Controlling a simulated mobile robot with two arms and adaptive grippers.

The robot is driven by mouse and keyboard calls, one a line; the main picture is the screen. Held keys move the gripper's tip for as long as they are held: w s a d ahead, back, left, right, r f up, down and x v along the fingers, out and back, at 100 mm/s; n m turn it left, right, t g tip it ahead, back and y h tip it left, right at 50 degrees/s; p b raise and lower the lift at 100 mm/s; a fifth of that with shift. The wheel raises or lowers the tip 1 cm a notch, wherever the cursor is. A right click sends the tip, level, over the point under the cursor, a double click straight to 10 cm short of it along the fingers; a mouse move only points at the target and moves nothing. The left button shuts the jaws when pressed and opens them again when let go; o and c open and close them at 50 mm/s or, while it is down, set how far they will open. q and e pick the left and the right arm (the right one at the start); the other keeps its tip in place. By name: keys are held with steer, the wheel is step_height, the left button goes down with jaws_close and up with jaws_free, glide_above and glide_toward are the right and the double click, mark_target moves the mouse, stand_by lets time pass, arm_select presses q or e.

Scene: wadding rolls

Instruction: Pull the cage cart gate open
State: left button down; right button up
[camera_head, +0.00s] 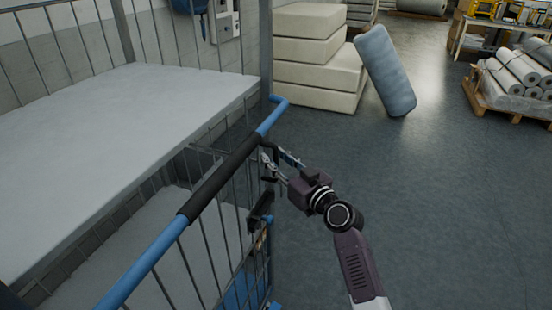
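The cage cart (245,85) stands at the left, with wire mesh sides and a pale shelf (120,120) inside. Its gate (215,235) faces me, with a blue top rail that carries a black grip sleeve (218,178). The gate spans from the lower left to near the cart's corner post. My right gripper (277,160) is at the gate's far end, just beside the mesh and below the top rail. Its fingers stand apart, close to dark fittings there. I cannot tell whether they hold anything. My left gripper is out of view.
Stacked cream foam blocks (315,60) stand behind the cart, with a grey-blue roll (385,70) leaning beside them. A wooden pallet (505,105) with several white rolls is at the right. The grey floor (440,210) between is clear.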

jaws_close()
stand_by(0.3)
